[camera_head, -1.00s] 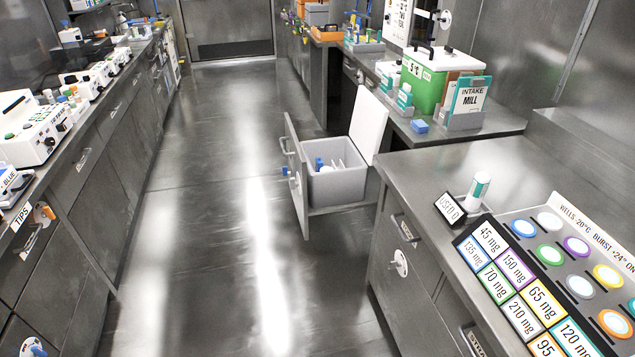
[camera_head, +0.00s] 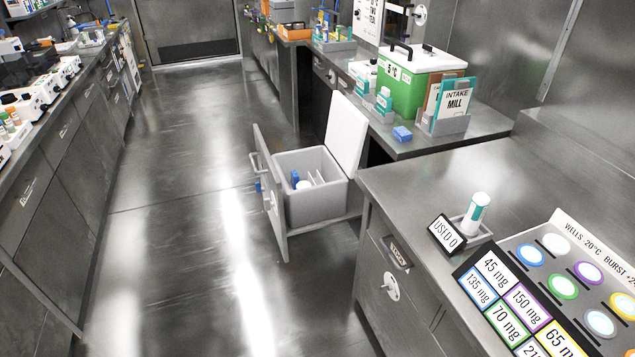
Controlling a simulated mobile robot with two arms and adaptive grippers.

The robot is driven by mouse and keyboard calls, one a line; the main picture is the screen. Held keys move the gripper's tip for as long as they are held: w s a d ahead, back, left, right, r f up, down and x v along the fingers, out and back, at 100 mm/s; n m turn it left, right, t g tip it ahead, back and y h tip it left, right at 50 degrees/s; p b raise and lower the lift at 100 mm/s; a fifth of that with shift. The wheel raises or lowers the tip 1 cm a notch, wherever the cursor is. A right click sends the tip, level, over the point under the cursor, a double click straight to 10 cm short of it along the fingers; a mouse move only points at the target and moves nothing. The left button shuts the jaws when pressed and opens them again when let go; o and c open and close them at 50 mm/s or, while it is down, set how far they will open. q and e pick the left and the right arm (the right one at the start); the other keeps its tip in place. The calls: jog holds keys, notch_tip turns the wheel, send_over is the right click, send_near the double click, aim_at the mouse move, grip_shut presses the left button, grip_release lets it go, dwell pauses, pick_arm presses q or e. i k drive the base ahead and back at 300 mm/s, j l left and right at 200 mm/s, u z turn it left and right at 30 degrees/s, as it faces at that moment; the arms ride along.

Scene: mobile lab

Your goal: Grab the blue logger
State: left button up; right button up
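A small blue block (camera_head: 402,133) lies on the right-hand counter, in front of the holder marked INTAKE MILL. Another small blue item (camera_head: 295,179) stands inside a grey open bin (camera_head: 318,206) in a pulled-out drawer lower down. I cannot tell from this view which of the two is the blue logger. The bin's white lid (camera_head: 346,135) stands raised at its right side. Neither of my grippers is in view.
The open drawer front (camera_head: 270,195) juts into the aisle. A near counter at right holds a USED 0 sign (camera_head: 446,233), a white-and-teal vial (camera_head: 476,213) and a panel of coloured wells. A green box (camera_head: 405,88) stands behind. The aisle floor (camera_head: 180,230) is clear.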

aim_at(295, 177)
jog(key=i+j+z, duration=0.15)
jog(key=z, duration=0.25)
jog(key=i+j+z, duration=0.15)
jog(key=j+z, duration=0.25)
jog(key=i+j+z, duration=0.1)
jog(key=j+z, duration=0.25)
jog(key=l, duration=0.1)
